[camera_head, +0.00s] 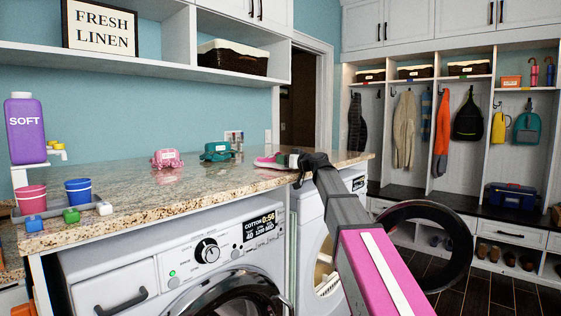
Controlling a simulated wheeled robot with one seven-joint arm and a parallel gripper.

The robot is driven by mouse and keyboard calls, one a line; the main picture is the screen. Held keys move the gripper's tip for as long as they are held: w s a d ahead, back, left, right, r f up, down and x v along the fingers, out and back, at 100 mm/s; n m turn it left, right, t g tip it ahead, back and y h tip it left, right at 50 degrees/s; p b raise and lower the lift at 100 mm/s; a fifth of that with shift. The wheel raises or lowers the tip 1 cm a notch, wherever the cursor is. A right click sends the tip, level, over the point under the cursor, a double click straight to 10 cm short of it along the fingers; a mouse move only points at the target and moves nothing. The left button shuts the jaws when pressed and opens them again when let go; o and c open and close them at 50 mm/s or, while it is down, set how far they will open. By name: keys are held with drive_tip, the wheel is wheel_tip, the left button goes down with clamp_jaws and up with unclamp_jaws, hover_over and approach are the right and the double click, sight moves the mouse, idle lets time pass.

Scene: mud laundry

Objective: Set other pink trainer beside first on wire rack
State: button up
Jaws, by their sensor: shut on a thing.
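A pink trainer with a white sole edge and some green (268,161) is at the right end of the granite counter. My gripper (296,160) is at the trainer's right end and is shut on it. The trainer is at about the height of the counter top; I cannot tell whether it touches the stone. My dark wrist hides part of the grip. I cannot make out a wire rack or a second pink trainer in this view.
The granite counter (215,185) runs above two front-loading washers. A pink item (166,158) and a teal item (217,151) stand left of the trainer. A purple bottle (25,128) and pink and blue cups stand far left. Cubbies with hanging coats are at right.

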drive_tip(key=shift+d+f, duration=0.1)
drive_tip(key=shift+d, duration=0.05)
drive_tip(key=o, duration=1)
